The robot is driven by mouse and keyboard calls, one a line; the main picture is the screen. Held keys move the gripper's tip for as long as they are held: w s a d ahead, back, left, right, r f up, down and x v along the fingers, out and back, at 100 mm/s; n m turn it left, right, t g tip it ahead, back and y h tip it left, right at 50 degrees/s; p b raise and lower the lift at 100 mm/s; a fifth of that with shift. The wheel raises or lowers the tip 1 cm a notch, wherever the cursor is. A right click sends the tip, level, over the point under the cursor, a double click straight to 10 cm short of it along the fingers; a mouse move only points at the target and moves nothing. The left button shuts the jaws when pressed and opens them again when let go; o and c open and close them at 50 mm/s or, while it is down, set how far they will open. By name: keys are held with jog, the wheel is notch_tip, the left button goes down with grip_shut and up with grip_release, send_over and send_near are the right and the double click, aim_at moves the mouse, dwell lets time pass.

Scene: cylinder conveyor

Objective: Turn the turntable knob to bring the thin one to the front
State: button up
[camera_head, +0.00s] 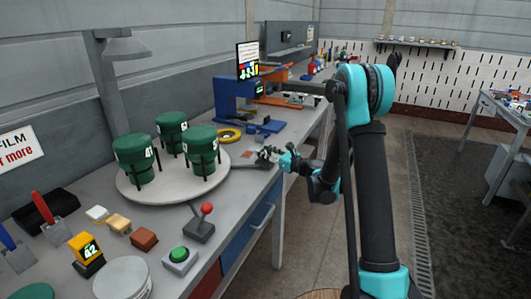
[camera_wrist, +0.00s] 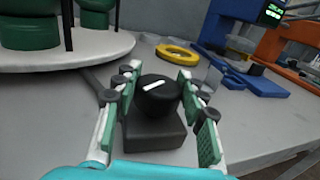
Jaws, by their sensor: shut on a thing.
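The round turntable (camera_head: 145,189) is a pale disc on the bench at the left. Several green cylinders stand on it in dark holders: one at the front left (camera_head: 134,158), one at the right (camera_head: 201,149) and one at the back (camera_head: 172,131). Their thickness is hard to compare from here. The knob (camera_wrist: 158,95) is black with a white mark, on a dark square base (camera_wrist: 153,134). In the wrist view my gripper (camera_wrist: 157,82) has its green-padded fingers on both sides of the knob, shut on it. In the head view my gripper (camera_head: 268,155) is beside the turntable's right edge.
A yellow ring (camera_head: 229,134) and a blue device (camera_head: 232,98) lie behind the knob. A red-topped lever (camera_head: 206,209), a green button (camera_head: 180,254) and a yellow display reading 42 (camera_head: 86,249) stand on the front of the bench.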

jog(key=o, duration=1.2)
jog(key=v, duration=1.2)
jog(key=shift+d, duration=0.1)
